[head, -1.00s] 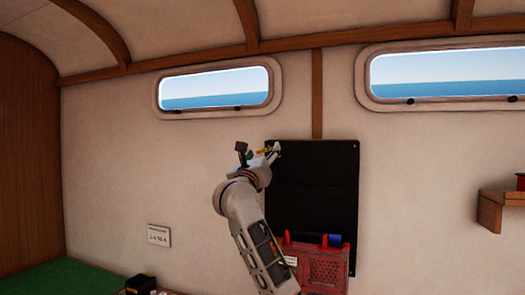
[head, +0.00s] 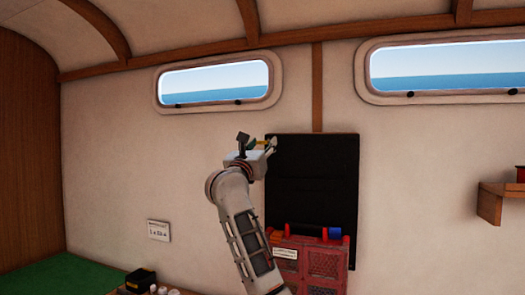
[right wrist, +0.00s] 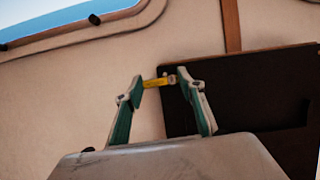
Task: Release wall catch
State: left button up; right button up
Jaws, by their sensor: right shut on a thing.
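A small yellow piece (right wrist: 156,84), which looks like the wall catch, sits beside the upper left corner of a black wall panel (head: 312,185). My right gripper (right wrist: 160,82) has its two green-lined fingers closed on the yellow piece, one fingertip on each end. In the head view the right gripper (head: 264,144) is at the panel's upper left corner, and its wrist and fingers partly hide the catch. The panel looks flat against the wall; the catch's mounting cannot be made out. My left gripper is not in view.
A red perforated case (head: 322,268) with a blue end piece stands in front of the panel's lower part. Two windows (head: 215,82) are above. A wooden shelf (head: 490,205) juts from the wall at right. Small items (head: 142,280) stand at lower left.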

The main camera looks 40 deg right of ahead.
jog(key=shift+r+m, duration=0.1)
jog(key=shift+m, duration=0.4)
jog(key=o, duration=1.1)
jog(key=v, duration=1.2)
jog(key=shift+a, duration=0.1)
